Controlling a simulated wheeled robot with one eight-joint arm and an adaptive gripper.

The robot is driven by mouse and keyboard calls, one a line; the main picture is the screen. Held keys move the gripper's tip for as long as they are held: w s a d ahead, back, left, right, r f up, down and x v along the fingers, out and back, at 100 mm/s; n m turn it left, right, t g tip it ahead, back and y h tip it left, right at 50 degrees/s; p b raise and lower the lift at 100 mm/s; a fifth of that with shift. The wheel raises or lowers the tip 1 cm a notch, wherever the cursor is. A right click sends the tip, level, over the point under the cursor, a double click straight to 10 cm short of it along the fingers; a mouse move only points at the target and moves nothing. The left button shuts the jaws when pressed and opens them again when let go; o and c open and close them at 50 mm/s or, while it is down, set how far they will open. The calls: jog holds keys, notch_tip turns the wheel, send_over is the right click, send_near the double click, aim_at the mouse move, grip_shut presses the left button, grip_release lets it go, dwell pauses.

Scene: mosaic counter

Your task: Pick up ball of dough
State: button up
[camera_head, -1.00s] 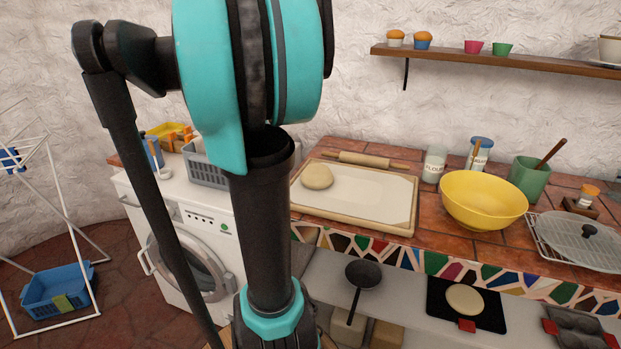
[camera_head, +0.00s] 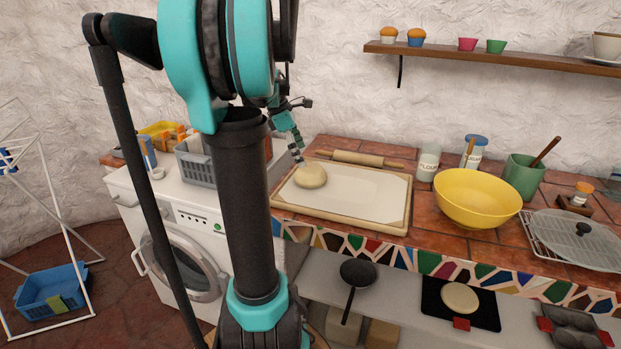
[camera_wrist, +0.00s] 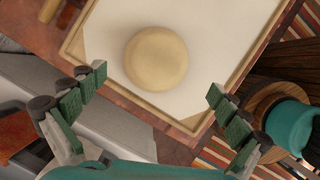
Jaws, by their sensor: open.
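The ball of dough (camera_head: 310,175) is a pale, round lump resting on the left part of a white-topped, wood-framed board (camera_head: 352,222) on the tiled counter. In the wrist view the dough (camera_wrist: 156,58) lies ahead of my gripper (camera_wrist: 158,88), roughly centred between its fingers. My gripper is open and empty, with its two green fingers wide apart. I cannot tell the exact gap between the fingertips and the dough.
A rolling pin (camera_head: 354,159) lies along the board's back edge. A flour jar (camera_head: 428,162), a yellow bowl (camera_head: 477,200) and a green pot (camera_head: 523,177) stand to the right. A grey basket (camera_head: 199,164) sits on the washing machine (camera_head: 187,238) at left. A shelf (camera_head: 490,57) hangs above.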

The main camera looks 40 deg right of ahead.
aim_at(309, 170)
jog(key=shift+w+x, duration=0.15)
jog(key=shift+x, duration=1.5)
jog(key=shift+w+x, duration=0.15)
jog(key=shift+x, duration=1.55)
jog(key=shift+c, duration=0.2)
jog(key=c, duration=1.3)
jog(key=shift+r, duration=0.1)
